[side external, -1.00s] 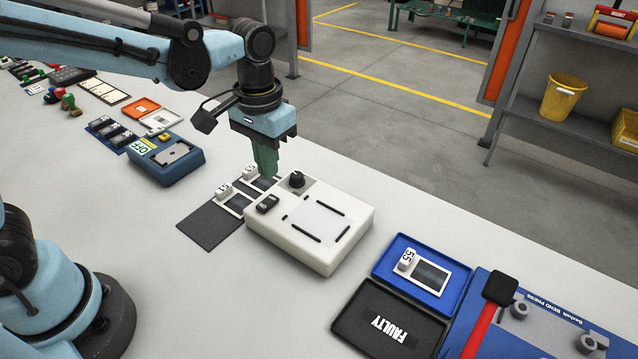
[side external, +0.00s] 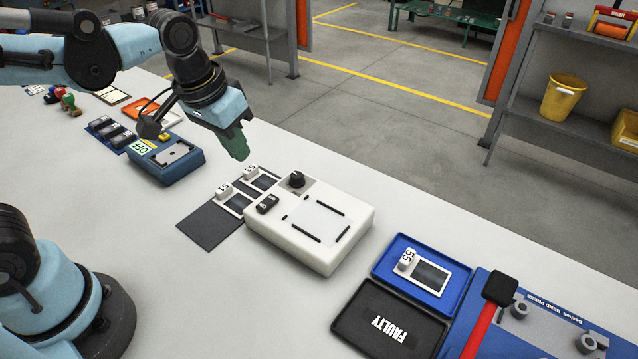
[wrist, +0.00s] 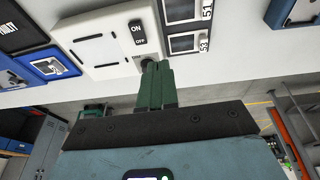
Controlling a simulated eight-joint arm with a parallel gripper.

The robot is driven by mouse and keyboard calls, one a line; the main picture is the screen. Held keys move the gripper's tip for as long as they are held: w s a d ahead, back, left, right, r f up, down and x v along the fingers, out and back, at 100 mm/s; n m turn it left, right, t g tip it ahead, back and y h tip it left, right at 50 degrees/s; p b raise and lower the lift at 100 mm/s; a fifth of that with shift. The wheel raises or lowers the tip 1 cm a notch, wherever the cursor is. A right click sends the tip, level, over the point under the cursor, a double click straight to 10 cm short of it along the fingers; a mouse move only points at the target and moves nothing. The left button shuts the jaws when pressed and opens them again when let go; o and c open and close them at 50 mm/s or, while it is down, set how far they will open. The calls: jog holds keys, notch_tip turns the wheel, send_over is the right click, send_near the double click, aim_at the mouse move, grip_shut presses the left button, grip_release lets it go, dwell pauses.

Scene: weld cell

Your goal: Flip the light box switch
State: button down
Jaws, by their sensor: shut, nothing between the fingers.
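The light box (side external: 315,232) is a white box with a pale square panel on top, on the table right of my gripper in the side view. Its black rocker switch (side external: 268,203) sits at the near left corner, and a black knob (side external: 296,180) is behind it. In the wrist view the switch (wrist: 138,36) reads ON and OFF; which side is pressed I cannot tell. My gripper (side external: 240,154) has green fingers, shut and empty, tilted and above the table, apart from the switch. In the wrist view the fingertips (wrist: 156,66) partly cover the knob.
Dark mats with numbered framed plates (side external: 236,201) lie left of the light box. A blue unit marked OFF (side external: 168,158) stands farther left. A blue tray (side external: 423,272), a black FAULTY tray (side external: 390,318) and a blue bend press (side external: 545,325) are to the right.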

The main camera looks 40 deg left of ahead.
jog(key=shift+s+a+f+t, duration=0.15)
jog(key=shift+s+a+t, duration=1.5)
jog(key=shift+a+t, duration=0.3)
jog(key=shift+d, duration=0.1)
notch_tip(320, 180, up, 6)
jog(key=m+g, duration=0.7)
jog(key=m, duration=1.1)
send_over(262, 207)
jog(key=shift+f, duration=0.2)
jog(key=shift+f, duration=0.15)
notch_tip(262, 207, down, 13)
jog(key=shift+f, duration=0.35)
